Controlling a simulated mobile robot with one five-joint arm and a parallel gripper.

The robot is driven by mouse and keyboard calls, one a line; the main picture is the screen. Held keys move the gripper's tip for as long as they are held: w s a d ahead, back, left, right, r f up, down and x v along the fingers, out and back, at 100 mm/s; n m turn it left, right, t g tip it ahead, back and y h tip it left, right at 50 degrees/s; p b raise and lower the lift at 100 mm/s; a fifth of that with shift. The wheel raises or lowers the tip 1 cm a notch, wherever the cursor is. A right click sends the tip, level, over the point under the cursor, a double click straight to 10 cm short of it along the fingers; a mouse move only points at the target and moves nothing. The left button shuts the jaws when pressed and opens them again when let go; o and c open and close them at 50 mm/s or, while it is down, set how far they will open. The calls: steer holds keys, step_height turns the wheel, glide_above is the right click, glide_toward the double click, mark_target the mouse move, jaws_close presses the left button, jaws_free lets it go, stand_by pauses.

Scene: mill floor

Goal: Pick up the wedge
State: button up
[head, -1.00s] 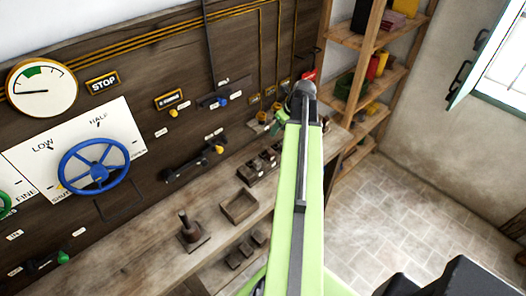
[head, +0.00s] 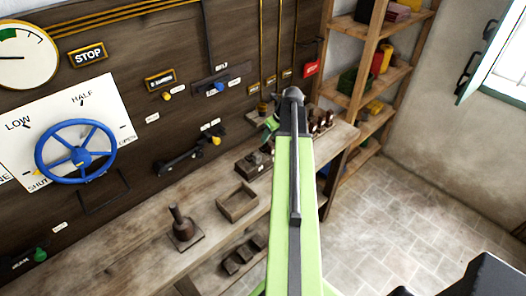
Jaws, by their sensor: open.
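I cannot pick out the wedge for certain. Small dark wooden pieces (head: 253,162) sit in a holder on the bench, left of my arm. More dark blocks (head: 241,258) lie on the shelf under the bench. My green arm reaches over the bench toward its far end.
The wooden bench (head: 130,258) carries an empty open box (head: 238,202) and a dark stamp-like block with a handle (head: 181,229). Upright pegs (head: 320,120) stand right of my arm's tip. A control board with a blue wheel (head: 76,151) rises behind. Shelves (head: 372,75) stand beyond; the tiled floor (head: 400,220) is clear.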

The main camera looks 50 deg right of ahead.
mark_target(266, 145)
steer(key=b+x, duration=0.4)
steer(key=x, duration=0.1)
steer(key=shift+s+a+f, duration=0.15)
steer(key=shift+s+f, duration=0.05)
steer(key=shift+r, duration=0.2)
jaws_close()
